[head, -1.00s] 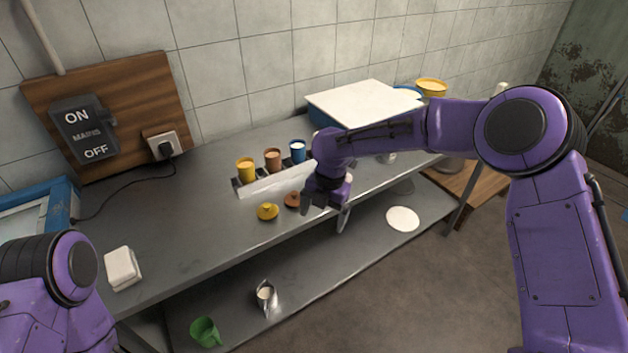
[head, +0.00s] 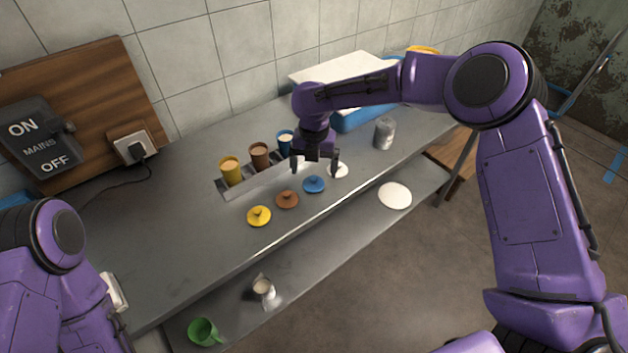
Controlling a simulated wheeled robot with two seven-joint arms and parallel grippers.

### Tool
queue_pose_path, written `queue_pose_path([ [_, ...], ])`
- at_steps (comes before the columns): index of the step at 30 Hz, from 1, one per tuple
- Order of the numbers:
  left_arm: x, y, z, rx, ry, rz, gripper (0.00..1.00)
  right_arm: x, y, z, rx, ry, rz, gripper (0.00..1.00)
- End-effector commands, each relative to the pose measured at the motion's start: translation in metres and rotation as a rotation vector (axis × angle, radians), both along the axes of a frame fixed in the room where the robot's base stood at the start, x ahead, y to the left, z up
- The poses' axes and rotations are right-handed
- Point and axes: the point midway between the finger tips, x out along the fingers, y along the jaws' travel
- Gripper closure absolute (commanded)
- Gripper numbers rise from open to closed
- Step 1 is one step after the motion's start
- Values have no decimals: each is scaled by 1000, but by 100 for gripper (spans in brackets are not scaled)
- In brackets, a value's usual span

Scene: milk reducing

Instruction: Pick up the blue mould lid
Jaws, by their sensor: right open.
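The blue mould lid (head: 314,185) lies on the grey metal bench, a small round disc with a knob on top. It is at the right end of a row with the brown lid (head: 287,200) and the yellow lid (head: 259,216). My right gripper (head: 315,168) is open and empty, pointing down just above and behind the blue lid in the picture. I cannot tell its exact height over the lid. Only my left arm shows at the left edge; its gripper is out of view.
A metal rack (head: 223,190) holds yellow (head: 231,171), brown (head: 260,156) and blue (head: 285,141) moulds behind the lids. A grey metal container (head: 384,134) stands to the right. The lower shelf holds a metal jug (head: 264,289), a green cup (head: 204,331) and a white disc (head: 395,196).

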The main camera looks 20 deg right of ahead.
Motion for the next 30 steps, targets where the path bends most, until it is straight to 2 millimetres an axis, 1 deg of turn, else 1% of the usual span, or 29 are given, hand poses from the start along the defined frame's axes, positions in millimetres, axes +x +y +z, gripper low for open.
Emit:
queue_pose_path([
  [1, 0, 0, 8, 1, -1, 0, 57, -1, 0, -6, -1, 5, 0, 5],
  [3, 0, 0, 16, 1, -1, 0, 57, 0, 0, -19, -2, 6, -1, 5],
  [6, 0, 0, 19, 1, -1, 0, 57, 0, -1, -37, -1, 4, -3, 5],
  [9, 0, 0, 19, 1, -1, 0, 57, 0, -2, -46, 0, 1, -3, 5],
  [14, 0, 0, 18, 1, -1, 0, 57, 0, -2, -47, 0, 0, -4, 5],
  [15, 0, 0, 18, 1, -1, 0, 57, 0, -2, -47, 0, 0, -4, 9],
  [17, 0, 0, 18, 1, -1, 0, 57, 0, -2, -47, 0, 0, -4, 28],
  [18, 0, 0, 18, 1, -1, 0, 57, 0, -2, -47, 0, 0, -4, 41],
  [20, 0, 0, 18, 1, -1, 0, 57, 0, -2, -47, 0, 0, -5, 61],
  [21, 0, 0, 18, 1, -1, 0, 57, 0, -2, -47, 0, 0, -5, 65],
  [30, 0, 0, 18, 1, -1, 0, 57, 0, -2, -46, 0, 0, -5, 65],
])
